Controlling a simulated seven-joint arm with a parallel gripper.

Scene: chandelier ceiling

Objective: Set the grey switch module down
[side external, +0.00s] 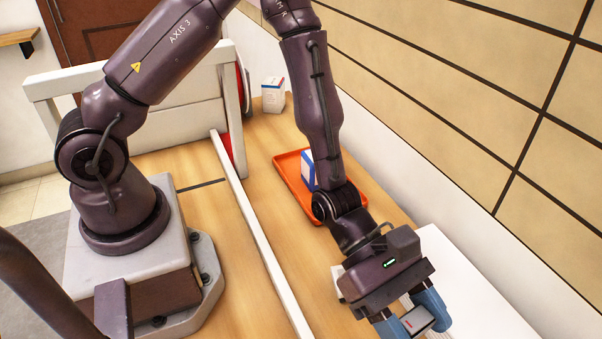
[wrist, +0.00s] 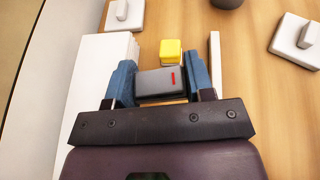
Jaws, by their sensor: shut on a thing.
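The grey switch module (wrist: 160,83) is a small grey block with a red mark. My gripper (wrist: 162,84) is shut on it, with a blue finger on each side in the wrist view. In the side view the module (side external: 416,319) shows between the blue fingertips of my gripper (side external: 413,319) near the bottom edge. I cannot tell how high it is above the wooden table (side external: 190,230). A yellow block (wrist: 171,50) stands just beyond the module in the wrist view.
An orange tray (side external: 283,162) holds a blue and white box (side external: 308,170). Another white box (side external: 273,95) stands behind it. A large white block (side external: 480,290) lies beside my gripper. White plates with raised pieces (wrist: 122,12) (wrist: 300,42) and a dark round thing (wrist: 227,3) lie farther off.

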